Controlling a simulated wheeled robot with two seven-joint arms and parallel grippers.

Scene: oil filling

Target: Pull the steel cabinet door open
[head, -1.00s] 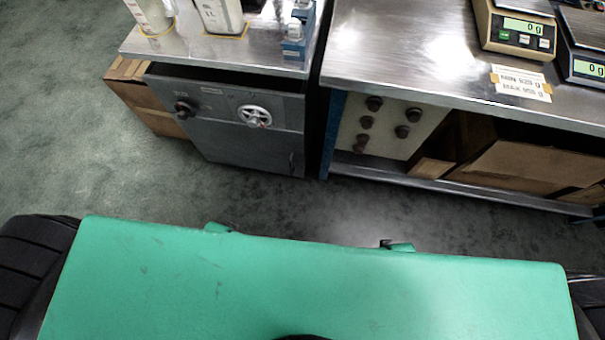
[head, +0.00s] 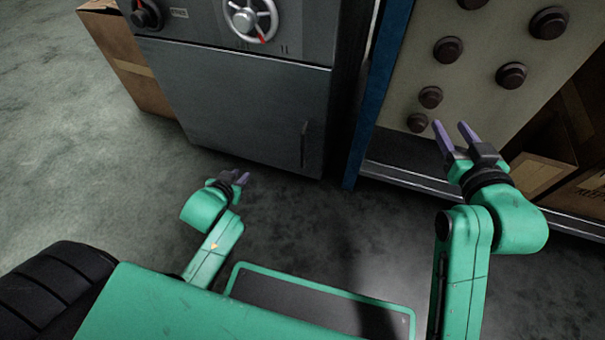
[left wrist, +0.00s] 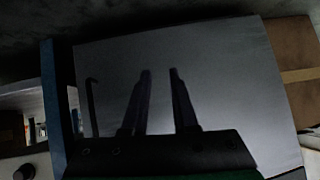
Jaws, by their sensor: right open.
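The steel cabinet door (head: 240,105) is a dark grey panel at the upper left of the head view and looks shut. Its slim vertical handle (head: 304,145) is near the door's right edge. In the left wrist view the door (left wrist: 225,80) fills the middle and the handle (left wrist: 92,105) is at the left. My left gripper (head: 241,177) is low in front of the door, left of the handle and apart from it. Its fingers (left wrist: 160,80) are spread and empty. My right gripper (head: 451,127) is open and empty, before the shelf unit at right.
A control strip with a black knob (head: 145,14) and a silver dial (head: 248,18) is above the door. A cardboard box (head: 135,65) stands left of the cabinet. A blue post (head: 375,95) and a knobbed panel (head: 480,75) stand to the right. The floor before the door is clear.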

